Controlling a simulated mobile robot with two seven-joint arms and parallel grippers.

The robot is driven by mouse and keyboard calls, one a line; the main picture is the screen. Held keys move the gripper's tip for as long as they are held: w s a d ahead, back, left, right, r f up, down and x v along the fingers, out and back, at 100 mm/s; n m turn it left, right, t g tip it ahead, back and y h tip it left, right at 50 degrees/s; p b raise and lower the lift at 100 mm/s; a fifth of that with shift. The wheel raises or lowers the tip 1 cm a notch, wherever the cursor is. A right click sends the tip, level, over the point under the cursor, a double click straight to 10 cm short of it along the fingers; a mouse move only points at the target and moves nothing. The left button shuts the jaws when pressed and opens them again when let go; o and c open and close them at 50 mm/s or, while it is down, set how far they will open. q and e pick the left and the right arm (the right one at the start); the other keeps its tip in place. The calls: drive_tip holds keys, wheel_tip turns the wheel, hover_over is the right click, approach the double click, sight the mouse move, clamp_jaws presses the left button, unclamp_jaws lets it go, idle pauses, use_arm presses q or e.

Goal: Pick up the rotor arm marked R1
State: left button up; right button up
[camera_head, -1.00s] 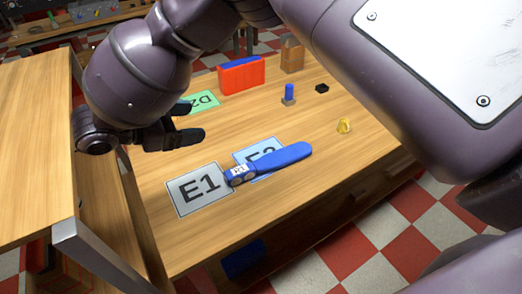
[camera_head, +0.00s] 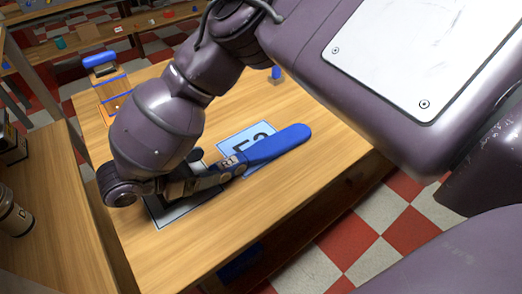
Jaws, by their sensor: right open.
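A long blue rotor arm (camera_head: 275,149) lies on the wooden table, its rounded far end to the right. It lies partly across a light blue mat marked E2 or E3 (camera_head: 236,143). A small white label sits near its left end; its marking is too small to read surely. My right gripper (camera_head: 228,172) is low at that left end, its jaws open, with the fingers beside or around the end; I cannot tell if they touch it. The gripper hides most of the grey E1 mat (camera_head: 163,215) and part of the rotor arm's left end. My left gripper is not in view.
A wooden block with blue bands (camera_head: 113,98) stands at the table's far left. A blue peg (camera_head: 276,73) stands near the back, partly behind my arm. Another wooden surface (camera_head: 50,220) with dark items is at the left. The table's front left is clear.

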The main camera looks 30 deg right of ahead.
sight(228, 163)
drive_tip(key=x, duration=0.2)
drive_tip(key=b+x, duration=0.1)
drive_tip(key=x, duration=0.2)
drive_tip(key=shift+s+f, duration=0.1)
drive_tip(key=shift+f, duration=0.25)
drive_tip(key=shift+d, duration=0.35)
drive_tip(key=c, duration=1.1)
drive_tip(key=shift+c, duration=0.5)
